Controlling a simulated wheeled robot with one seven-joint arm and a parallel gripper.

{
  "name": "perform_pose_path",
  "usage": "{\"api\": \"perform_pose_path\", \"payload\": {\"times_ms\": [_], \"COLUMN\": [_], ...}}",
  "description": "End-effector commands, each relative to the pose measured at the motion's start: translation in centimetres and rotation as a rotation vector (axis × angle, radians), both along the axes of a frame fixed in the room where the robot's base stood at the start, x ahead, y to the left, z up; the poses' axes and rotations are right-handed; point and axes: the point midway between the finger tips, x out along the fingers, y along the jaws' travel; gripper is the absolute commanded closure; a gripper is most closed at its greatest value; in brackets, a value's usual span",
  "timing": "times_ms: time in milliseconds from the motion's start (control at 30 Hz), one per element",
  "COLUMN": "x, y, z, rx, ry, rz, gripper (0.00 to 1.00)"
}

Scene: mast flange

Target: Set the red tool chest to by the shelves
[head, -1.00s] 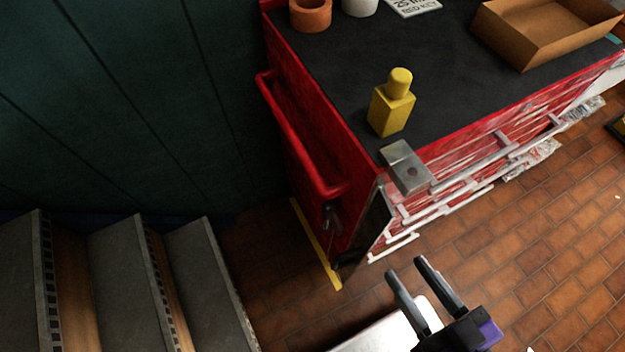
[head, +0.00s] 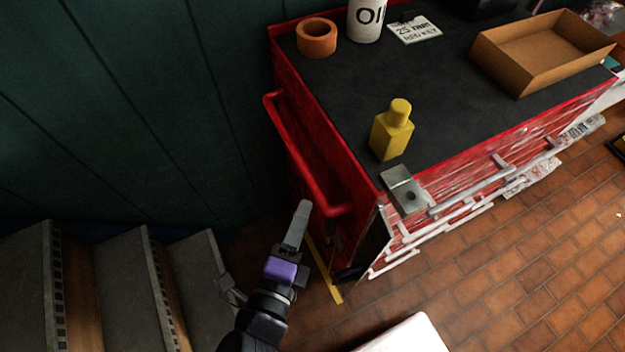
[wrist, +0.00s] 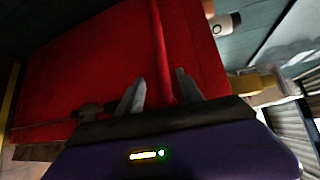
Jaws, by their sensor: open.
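The red tool chest (head: 480,165) stands on the brick floor with its black top facing me. A red bar handle (head: 300,150) runs along its left side. My gripper (head: 299,218) is at the near end of this handle, just left of the chest. In the wrist view, my gripper (wrist: 159,88) has its two fingers apart, with the handle bar (wrist: 160,45) running toward the gap between them. The chest's red side panel (wrist: 85,65) fills much of that view. I cannot tell whether the fingers touch the bar. The shelves are not clearly identifiable.
On the chest top are a yellow bottle (head: 391,132), an orange ring (head: 317,38), a white can (head: 367,20), a card (head: 415,29) and an open cardboard box (head: 540,50). Steps (head: 110,270) stand left near a green wall (head: 130,100).

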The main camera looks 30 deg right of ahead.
Motion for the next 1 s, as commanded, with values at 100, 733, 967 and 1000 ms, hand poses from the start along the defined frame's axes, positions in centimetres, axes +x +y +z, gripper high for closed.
{"api": "perform_pose_path", "payload": {"times_ms": [100, 733, 967, 1000], "x": [1.0, 6.3, 6.5, 6.5], "y": [-0.4, -5.5, -5.7, -5.7], "z": [0.3, -0.7, -0.8, -0.8], "rx": [0.020, 0.021, 0.022, 0.022], "ry": [-0.031, -0.030, -0.029, -0.029], "rz": [-0.023, -0.023, -0.022, -0.022], "gripper": [0.57, 0.57, 0.57, 0.57]}}
